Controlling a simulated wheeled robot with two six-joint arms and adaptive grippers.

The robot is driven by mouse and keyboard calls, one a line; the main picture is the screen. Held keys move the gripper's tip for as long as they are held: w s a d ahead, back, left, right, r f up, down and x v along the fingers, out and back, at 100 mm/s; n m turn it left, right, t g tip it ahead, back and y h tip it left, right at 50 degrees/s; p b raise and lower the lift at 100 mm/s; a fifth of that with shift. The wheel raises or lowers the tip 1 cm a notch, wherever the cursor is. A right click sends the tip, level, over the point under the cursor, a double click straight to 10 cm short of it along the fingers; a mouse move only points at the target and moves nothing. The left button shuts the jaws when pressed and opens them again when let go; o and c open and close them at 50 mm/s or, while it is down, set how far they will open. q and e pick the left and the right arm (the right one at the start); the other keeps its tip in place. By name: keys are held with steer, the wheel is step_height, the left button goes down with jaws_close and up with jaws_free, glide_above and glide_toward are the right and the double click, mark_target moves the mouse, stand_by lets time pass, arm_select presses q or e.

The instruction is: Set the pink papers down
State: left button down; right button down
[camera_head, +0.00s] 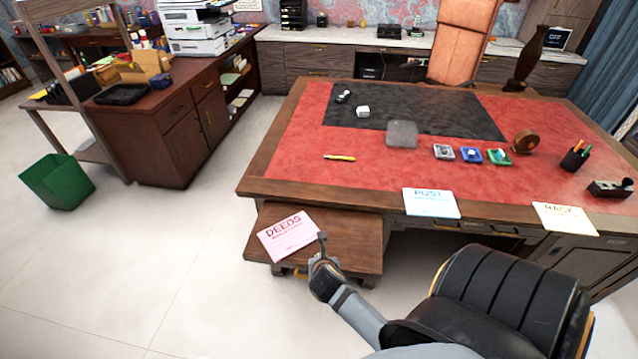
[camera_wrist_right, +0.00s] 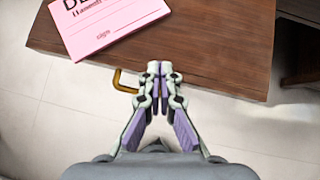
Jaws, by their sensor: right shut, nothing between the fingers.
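The pink papers (camera_head: 288,236), marked "DEEDS", lie flat on a brown wooden pull-out shelf (camera_head: 345,238) at the near left of the desk. Their left part reaches close to the shelf's edge. They also show at the top left of the right wrist view (camera_wrist_right: 105,25). My right gripper (camera_head: 322,240) is just right of the papers, over the shelf's front part. In the right wrist view its fingers (camera_wrist_right: 157,68) are together with nothing between them, apart from the papers. My left gripper is not in view.
A brass handle (camera_wrist_right: 124,82) sits on the shelf's front. The red-topped desk (camera_head: 300,150) holds a white POST card (camera_head: 431,203), a cream HACK card (camera_head: 565,218) and several small items. A black chair (camera_head: 500,290) stands at the near right. Open floor lies left.

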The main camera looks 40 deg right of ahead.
glide_toward(319, 246)
steer(key=x, duration=0.5)
steer(key=shift+s+f+b, duration=0.1)
steer(key=shift+f+b, duration=0.2)
steer(key=shift+b, duration=0.05)
steer(key=shift+w+d+p, duration=0.2)
steer(key=shift+w+d, duration=0.35)
steer(key=shift+w, duration=0.25)
steer(key=shift+w+d+p, duration=0.15)
steer(key=shift+w+d, duration=0.4)
steer(key=shift+w, duration=0.2)
steer(key=shift+a+r, duration=0.1)
steer(key=shift+a, duration=0.05)
